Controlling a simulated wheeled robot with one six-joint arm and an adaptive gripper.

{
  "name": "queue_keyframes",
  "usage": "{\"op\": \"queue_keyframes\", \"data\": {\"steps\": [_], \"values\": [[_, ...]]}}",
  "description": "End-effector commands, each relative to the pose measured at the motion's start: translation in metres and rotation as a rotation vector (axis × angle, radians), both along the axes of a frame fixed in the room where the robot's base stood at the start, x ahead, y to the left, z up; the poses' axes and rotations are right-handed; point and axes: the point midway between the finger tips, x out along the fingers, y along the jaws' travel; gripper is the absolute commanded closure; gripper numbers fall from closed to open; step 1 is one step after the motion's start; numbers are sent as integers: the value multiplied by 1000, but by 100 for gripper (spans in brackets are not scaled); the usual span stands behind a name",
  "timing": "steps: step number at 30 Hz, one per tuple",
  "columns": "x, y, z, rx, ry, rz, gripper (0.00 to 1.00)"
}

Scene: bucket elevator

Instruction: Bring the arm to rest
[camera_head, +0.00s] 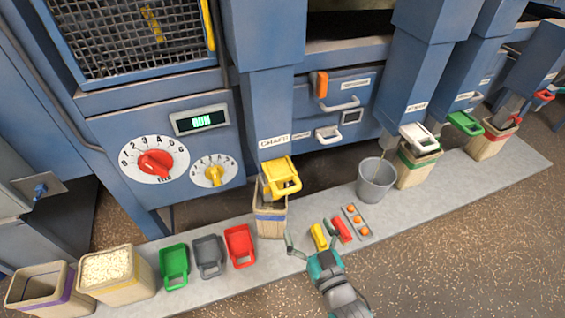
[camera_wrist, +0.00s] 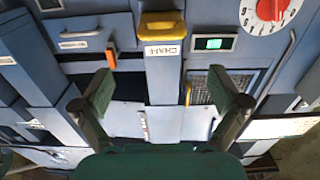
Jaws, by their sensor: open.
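My gripper (camera_head: 311,246) is at the lower middle of the head view, in front of the grey platform. Its two fingers are spread wide with nothing between them. In the wrist view the open fingers (camera_wrist: 172,92) frame the machine's chute labelled CHAFF. My arm comes in from the bottom edge of the head view. In the head view, a yellow tool (camera_head: 319,237) and a red tool (camera_head: 341,230) appear just beyond the fingers; I cannot tell whether anything touches.
The blue machine (camera_head: 262,110) stands behind, its display (camera_head: 201,120) reading RUN. On the platform (camera_head: 215,284) are bins, a grey bucket (camera_head: 376,180), green (camera_head: 174,266), grey (camera_head: 208,257) and red (camera_head: 240,246) scoops, and a tray (camera_head: 356,222) with orange pieces. The brown floor in front is clear.

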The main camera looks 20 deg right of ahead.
Motion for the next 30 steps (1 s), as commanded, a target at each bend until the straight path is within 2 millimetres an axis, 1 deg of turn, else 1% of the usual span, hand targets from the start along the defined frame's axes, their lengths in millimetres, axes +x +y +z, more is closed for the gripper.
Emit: {"op": "queue_keyframes", "data": {"steps": [5, 8, 10, 11, 14, 15, 21, 25, 30], "values": [[-2, 0, -1, 0, 2, 0, 2], [-13, 0, -6, 0, 13, 0, 2], [-30, 0, -12, 0, 28, -1, 2], [-38, 0, -15, 0, 35, -1, 2], [-72, 1, -24, 0, 63, -2, 2], [-86, 1, -26, 0, 75, -2, 2], [-154, 1, -33, 1, 131, -3, 2], [-196, 2, -30, 1, 166, -2, 2], [-247, 2, -21, 0, 213, -1, 2]]}}
